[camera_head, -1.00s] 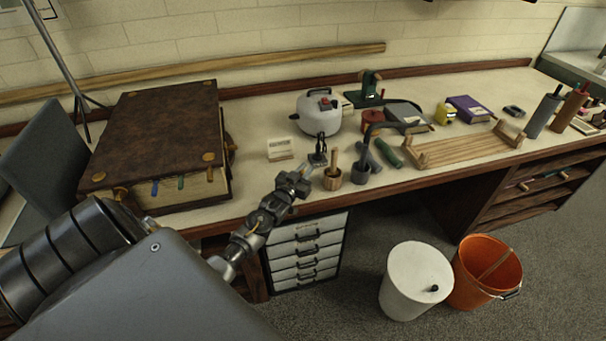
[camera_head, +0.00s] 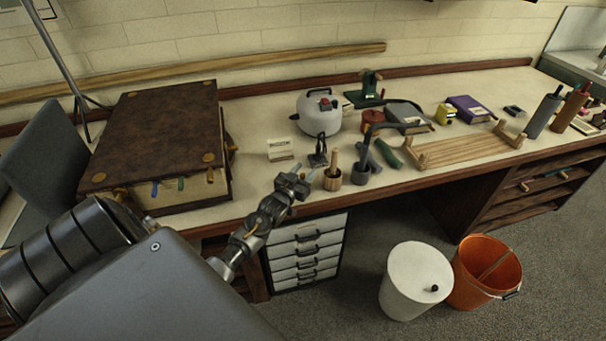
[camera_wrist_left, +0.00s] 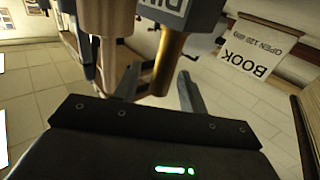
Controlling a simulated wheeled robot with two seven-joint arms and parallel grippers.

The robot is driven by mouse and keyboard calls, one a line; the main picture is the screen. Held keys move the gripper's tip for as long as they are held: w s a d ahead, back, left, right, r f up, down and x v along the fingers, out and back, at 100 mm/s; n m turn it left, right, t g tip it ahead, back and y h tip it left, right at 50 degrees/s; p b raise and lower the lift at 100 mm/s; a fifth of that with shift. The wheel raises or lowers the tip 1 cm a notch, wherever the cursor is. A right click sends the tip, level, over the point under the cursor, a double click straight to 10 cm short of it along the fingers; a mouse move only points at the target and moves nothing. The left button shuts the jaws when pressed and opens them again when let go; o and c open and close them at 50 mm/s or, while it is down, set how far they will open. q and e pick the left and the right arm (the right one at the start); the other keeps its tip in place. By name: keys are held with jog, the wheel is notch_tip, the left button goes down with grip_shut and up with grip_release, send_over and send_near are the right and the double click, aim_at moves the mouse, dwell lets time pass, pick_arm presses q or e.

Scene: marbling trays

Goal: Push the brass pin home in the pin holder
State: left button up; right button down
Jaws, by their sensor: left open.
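In the left wrist view, which is upside down, the brass pin (camera_wrist_left: 172,62) sticks out of the grey pin holder (camera_wrist_left: 188,14), which has a partly visible printed label. My left gripper (camera_wrist_left: 157,88) is open. Its two fingers show on either side of the pin's free end, with a gap visible on each side. I cannot tell whether either finger touches the pin or how deep it sits. In the head view my left gripper (camera_head: 303,174) is at the bench's front edge, left of a wooden cup. The pin cannot be made out there. My right gripper is not in view.
The wooden cup (camera_head: 332,182) holding a stick stands close to my gripper, with a dark pot (camera_head: 360,175) beyond. A white card (camera_head: 281,149) stands behind to the left, near a large brown book (camera_head: 160,125). A white kettle (camera_head: 320,118) stands farther back.

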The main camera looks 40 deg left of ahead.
pick_arm(q)
jog(key=s, duration=0.3)
jog(key=s+d+b, duration=0.1)
jog(key=s, duration=0.3)
jog(key=s+d, duration=0.1)
jog(key=s, duration=0.2)
jog(key=shift+s+b, duration=0.15)
jog(key=shift+b, duration=0.15)
jog(key=s+d+f+m+g+h, duration=0.1)
jog(key=s+d+f+g, duration=0.25)
jog(key=s+d, duration=0.2)
jog(key=s+d+f+m+g+h, duration=0.1)
jog(key=s+d+f+g, duration=0.3)
jog(key=d, duration=0.3)
jog(key=s+d+r+m+g+h, duration=0.1)
jog(key=s+d+g, duration=0.25)
jog(key=s, duration=0.45)
jog(key=s+d+r+m+g, duration=0.1)
jog(key=s+d+g, duration=0.25)
jog(key=s, duration=0.55)
notch_tip(320, 180, down, 25)
jog(key=g, duration=0.1)
jog(key=s+a+f+g, duration=0.1)
jog(key=s+a+f, duration=0.1)
jog(key=s+f, duration=1.4)
jog(key=shift+s+a+f, duration=0.25)
jog(key=shift+s+a, duration=0.1)
jog(key=shift+s, duration=0.45)
